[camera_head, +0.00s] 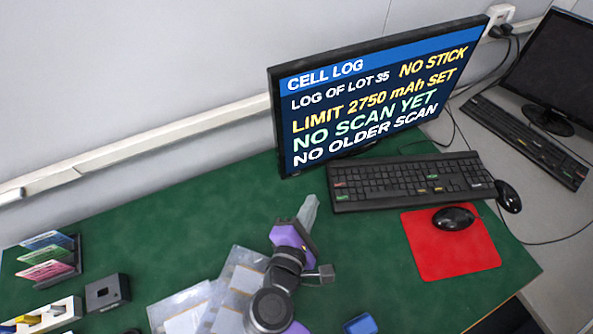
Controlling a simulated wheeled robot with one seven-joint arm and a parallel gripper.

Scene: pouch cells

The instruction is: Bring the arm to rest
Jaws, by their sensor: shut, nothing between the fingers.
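My arm reaches up from the bottom middle over the green table (150,235), with dark joints and purple parts. My gripper (310,204) is at its far end, a grey narrow shape pointing away towards the monitor's foot. Its fingers look together, with nothing seen between them. It is apart from the keyboard (410,182), which lies to its right. The table just under the arm is partly hidden.
A monitor (380,95) showing a cell log stands behind. A red mat (430,258) with a mouse (454,218) lies right. Clear pouches or sheets (185,308) lie beside my arm. A colored card rack (48,262) and black block (107,292) stand left. A blue item (361,324) lies in front.

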